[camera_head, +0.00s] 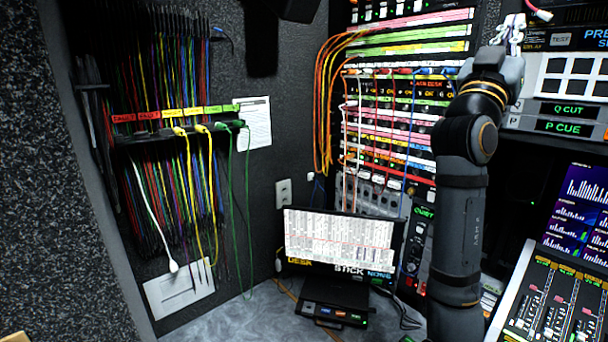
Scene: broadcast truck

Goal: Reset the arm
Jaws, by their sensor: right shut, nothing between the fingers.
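My right arm rises from the bottom right in the head view, in front of the patch rack. My right gripper (509,32) is at its top end, pale and partly hidden by the wrist. It is shut with nothing seen between its fingers. It is up beside the upper right of the rack, close to a white cable plug (541,14) that hangs at the top edge; I cannot tell whether they touch. My left gripper is not in view.
The patch rack (400,134) with colored cables stands behind my arm. A cable holder (165,133) hangs on the left wall. A lit monitor (338,240) stands on the grey desk (235,322). A mixing console (553,305) and button panels (567,110) are at the right.

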